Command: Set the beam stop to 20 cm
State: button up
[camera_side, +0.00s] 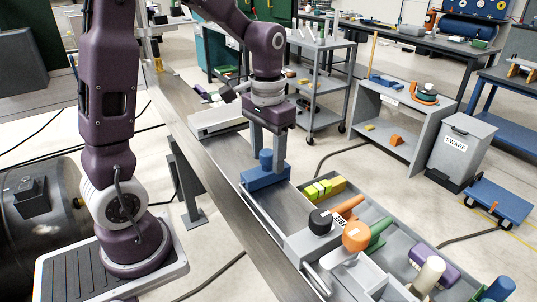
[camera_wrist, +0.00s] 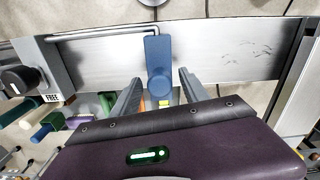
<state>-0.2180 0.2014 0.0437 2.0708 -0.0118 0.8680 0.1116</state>
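The beam stop looks to be the blue block (camera_side: 262,179) with a round blue knob on top, seated across the grey metal beam (camera_side: 240,208). In the wrist view the blue block (camera_wrist: 158,50) lies across the beam (camera_wrist: 220,52), with its knob towards my gripper. My gripper (camera_side: 266,165) is above the block, its two fingers either side of the knob. In the wrist view my gripper (camera_wrist: 160,88) is open, with a visible gap between each finger and the knob. No readable centimetre scale shows in either view.
A tray beside the beam holds yellow-green blocks (camera_side: 319,188) and coloured handles.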

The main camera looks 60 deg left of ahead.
notch_tip(320, 180, up, 7)
jog(key=shift+f, duration=0.15)
jog(key=shift+s+r, duration=0.1)
jog(key=shift+r, duration=0.15)
jog(key=s+d+m+t, duration=0.1)
jog(key=s+d+t, duration=0.1)
jog(key=s+d, duration=0.2)
jog(key=s+d+r+t, duration=0.1)
jog(key=s+d+t, duration=0.2)
jog(key=s, duration=0.8)
jog(key=shift+d+r+m+t, duration=0.25)
jog(key=shift+d+m+t, duration=0.05)
jog(key=shift+d+m, duration=0.1)
jog(key=shift+a, duration=0.1)
jog(key=shift+c, duration=0.2)
dwell(1.4)
